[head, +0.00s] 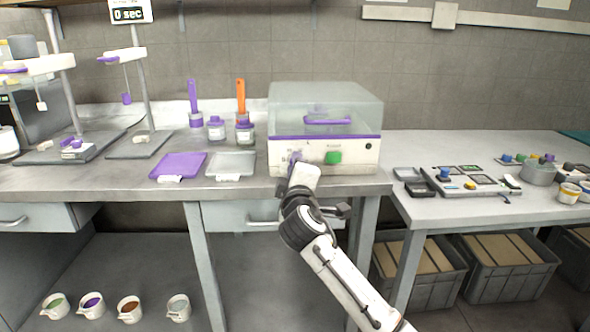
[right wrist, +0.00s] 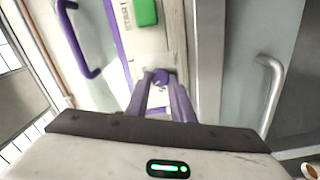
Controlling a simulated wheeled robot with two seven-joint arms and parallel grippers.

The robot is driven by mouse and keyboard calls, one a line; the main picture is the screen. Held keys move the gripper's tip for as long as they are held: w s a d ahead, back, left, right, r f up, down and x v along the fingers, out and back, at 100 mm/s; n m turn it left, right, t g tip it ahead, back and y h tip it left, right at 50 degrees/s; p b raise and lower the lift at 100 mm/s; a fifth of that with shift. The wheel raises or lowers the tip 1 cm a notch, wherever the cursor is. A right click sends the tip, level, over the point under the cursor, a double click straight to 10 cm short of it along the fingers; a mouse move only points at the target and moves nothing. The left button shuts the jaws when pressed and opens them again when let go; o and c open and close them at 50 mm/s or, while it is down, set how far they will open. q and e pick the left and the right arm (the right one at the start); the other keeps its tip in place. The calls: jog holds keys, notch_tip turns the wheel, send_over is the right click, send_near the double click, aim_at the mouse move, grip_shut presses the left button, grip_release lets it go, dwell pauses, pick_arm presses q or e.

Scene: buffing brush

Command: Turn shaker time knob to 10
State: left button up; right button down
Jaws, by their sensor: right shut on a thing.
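The shaker (head: 290,150) is a white box with a clear lid and purple trim, standing on the grey bench. A green button (head: 333,157) is on its front panel; it also shows in the right wrist view (right wrist: 145,12). The purple time knob (right wrist: 161,77) sits on the panel near the button. My right gripper (head: 297,165) is at the left of the panel. In the right wrist view its purple fingers (right wrist: 163,90) are closed on the knob. The knob's scale is too small to read. My left gripper is not in view.
A display (head: 130,12) reads "0 sec" at upper left. A purple tray (head: 178,165) and a grey tray (head: 231,164) lie left of the shaker. Brushes in holders and jars stand behind them. A drawer handle (right wrist: 271,88) is close to my right gripper.

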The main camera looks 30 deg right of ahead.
jog(key=shift+m, duration=0.4)
jog(key=c, duration=1.5)
grip_release()
jog(key=shift+c, duration=0.2)
jog(key=v, duration=1)
jog(key=shift+s, duration=0.15)
